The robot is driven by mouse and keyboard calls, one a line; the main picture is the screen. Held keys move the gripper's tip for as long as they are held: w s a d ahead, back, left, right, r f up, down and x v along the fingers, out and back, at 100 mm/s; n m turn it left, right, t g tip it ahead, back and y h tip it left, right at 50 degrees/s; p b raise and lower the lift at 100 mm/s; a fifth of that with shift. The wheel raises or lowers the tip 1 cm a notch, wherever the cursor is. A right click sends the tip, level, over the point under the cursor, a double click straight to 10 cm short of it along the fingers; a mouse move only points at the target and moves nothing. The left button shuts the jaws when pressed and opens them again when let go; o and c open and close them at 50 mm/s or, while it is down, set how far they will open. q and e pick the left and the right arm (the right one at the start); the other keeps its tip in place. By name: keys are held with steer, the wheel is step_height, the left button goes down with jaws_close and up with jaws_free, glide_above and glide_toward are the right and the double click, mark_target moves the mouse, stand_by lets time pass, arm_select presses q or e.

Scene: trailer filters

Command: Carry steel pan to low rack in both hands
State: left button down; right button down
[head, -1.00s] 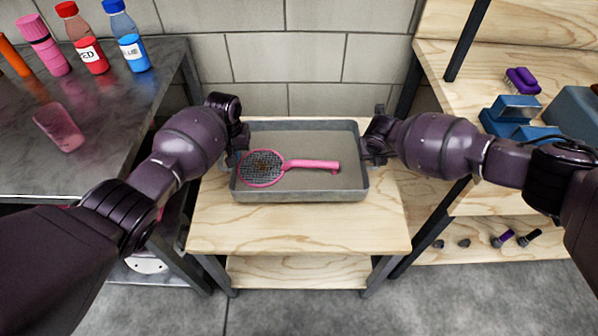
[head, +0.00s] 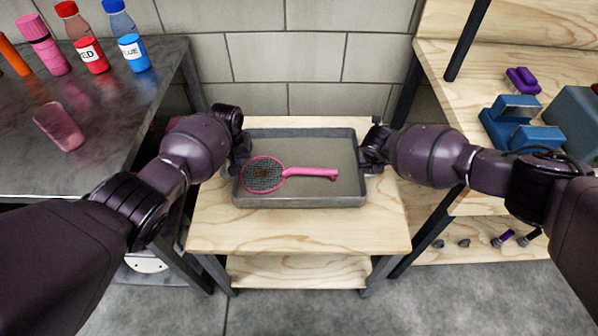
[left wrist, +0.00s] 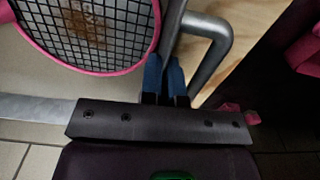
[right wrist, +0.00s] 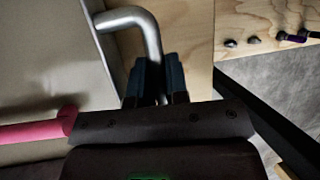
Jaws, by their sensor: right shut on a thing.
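The steel pan (head: 300,202) is a shallow grey rectangular tray at the middle, on or just above a pale wooden table (head: 300,233); I cannot tell which. A pink racket (head: 310,172) with a dark mesh head lies in it. My right gripper (head: 372,158) is shut on the pan's right bar handle (right wrist: 150,30). My left gripper (head: 240,158) is at the pan's left end. In the left wrist view its blue fingertips (left wrist: 165,78) are close together at the pan's rim, beside the left bar handle (left wrist: 222,45); whether they grip is unclear.
A metal bench (head: 110,130) with several bottles stands at the left. A wooden shelf unit (head: 440,90) with blue items and a purple brush (head: 522,80) stands at the right, with small items on its low shelf (head: 470,250). A lower shelf (head: 300,270) is under the table.

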arm_select(q)
steer(key=shift+w+a+f, duration=0.1)
arm_select(e)
steer(key=shift+w+d+f, duration=0.1)
steer(key=shift+d, duration=0.05)
arm_select(q)
steer(key=c, duration=1.8)
jaws_free()
steer(key=shift+f, duration=0.15)
arm_select(e)
steer(key=c, duration=1.5)
jaws_free()
steer(key=shift+f, duration=0.15)
steer(key=shift+c, duration=0.2)
arm_select(q)
steer(key=o, duration=0.5)
steer(key=shift+c, duration=0.2)
arm_select(e)
steer(key=o, duration=0.4)
arm_select(q)
step_height(320, 180, up, 12)
arm_select(e)
steer(key=shift+v, duration=6.05)
